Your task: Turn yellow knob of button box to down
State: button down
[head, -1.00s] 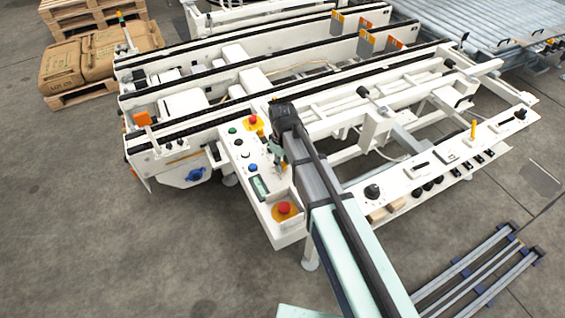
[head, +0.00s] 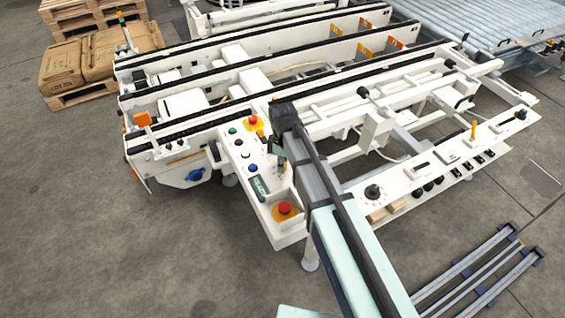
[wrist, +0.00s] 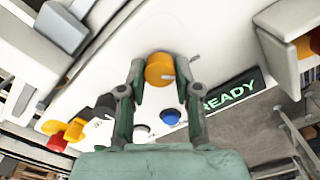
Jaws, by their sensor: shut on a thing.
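The yellow knob (wrist: 158,66) is round, with a pale pointer mark on its face, and is at the upper middle of the wrist view. My gripper (wrist: 160,78) has one finger on each side of the knob and is shut on it. The knob sits on the white button box (head: 236,151). In the head view my arm hides the knob and most of my gripper.
White conveyor rails lie behind.

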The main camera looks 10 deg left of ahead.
jog(key=c, duration=0.8)
grip_release()
notch_tip(320, 180, up, 12)
dwell(0.4)
